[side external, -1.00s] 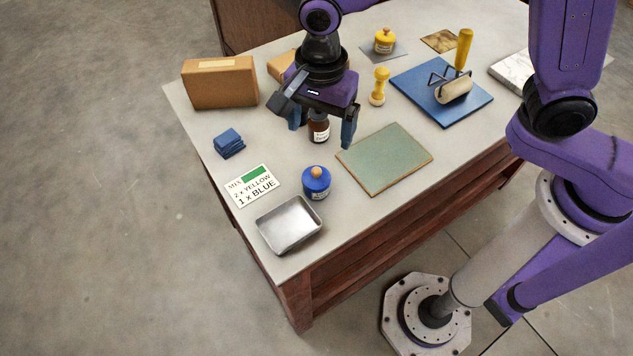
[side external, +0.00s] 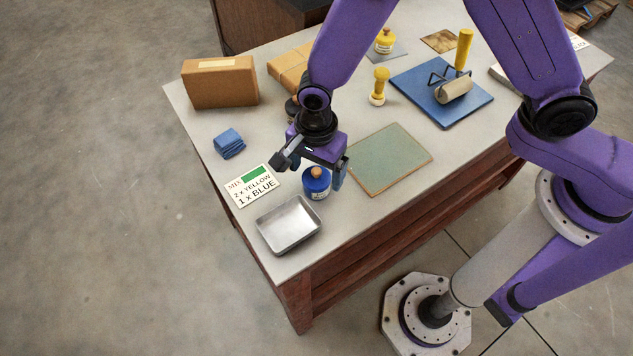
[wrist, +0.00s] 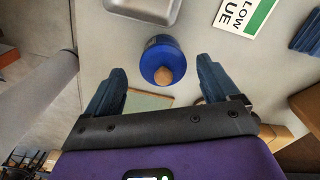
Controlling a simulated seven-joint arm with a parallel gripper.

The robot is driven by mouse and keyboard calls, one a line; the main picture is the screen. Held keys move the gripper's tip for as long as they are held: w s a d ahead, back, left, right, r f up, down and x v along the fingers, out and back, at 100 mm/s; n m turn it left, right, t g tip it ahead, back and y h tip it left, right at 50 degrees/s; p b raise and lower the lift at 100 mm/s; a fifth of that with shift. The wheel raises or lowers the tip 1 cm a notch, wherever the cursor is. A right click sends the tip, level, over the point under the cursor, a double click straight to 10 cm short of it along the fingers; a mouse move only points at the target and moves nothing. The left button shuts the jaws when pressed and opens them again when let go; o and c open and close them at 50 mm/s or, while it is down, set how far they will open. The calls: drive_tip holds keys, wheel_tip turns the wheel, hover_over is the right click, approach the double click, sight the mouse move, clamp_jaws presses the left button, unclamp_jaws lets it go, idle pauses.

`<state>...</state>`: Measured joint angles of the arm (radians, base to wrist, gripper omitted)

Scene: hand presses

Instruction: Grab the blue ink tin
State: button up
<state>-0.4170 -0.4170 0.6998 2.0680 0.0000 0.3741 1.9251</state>
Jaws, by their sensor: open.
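The blue ink tin (side external: 317,184) has a blue lid with a round wooden knob and a pale label. It stands upright on the table near the metal tray. My gripper (side external: 312,172) is open and directly above or around the tin's top in the side view; its body hides part of the knob. In the wrist view the tin (wrist: 163,62) lies between and slightly beyond the two blue fingertips of my gripper (wrist: 163,72), with a gap on each side. I cannot tell how far the fingers reach down beside it.
A metal tray (side external: 289,225) and a card reading 2 x YELLOW, 1 x BLUE (side external: 252,185) lie close by. A green mat (side external: 389,160) is to the right.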

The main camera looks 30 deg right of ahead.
sight(316, 181)
drive_tip(key=shift+w+d+f, duration=0.1)
drive_tip(key=shift+w+f, duration=0.05)
drive_tip(key=shift+f, duration=1.2)
drive_tip(key=shift+w+d+f, duration=0.1)
drive_tip(key=shift+f, duration=1.25)
drive_tip(key=c, duration=1.3)
